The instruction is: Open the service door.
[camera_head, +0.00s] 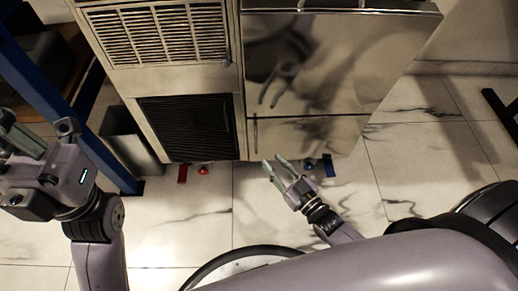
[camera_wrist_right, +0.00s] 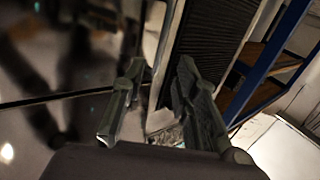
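The steel cabinet has a shiny, mirror-like door panel (camera_head: 325,60) on its right side in the head view. The panel looks shut, and a thin seam crosses it above its lower part. A narrow vertical strip, perhaps a handle, shows near its lower left edge. My right gripper (camera_head: 274,164) is just below the cabinet's lower edge in the picture, its fingers apart and empty. In the right wrist view the gripper (camera_wrist_right: 160,70) shows two spread fingers before the shiny panel and dark grille. My left gripper (camera_head: 22,143) is at the left edge, away from the door, partly cut off.
Grilles, one pale (camera_head: 155,35) and one dark (camera_head: 190,127), fill the cabinet's left side. A blue post (camera_head: 60,85) and a grey bin (camera_head: 130,140) stand left of it. Small red and blue parts show under the cabinet. Marble floor (camera_head: 185,215) lies open in front.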

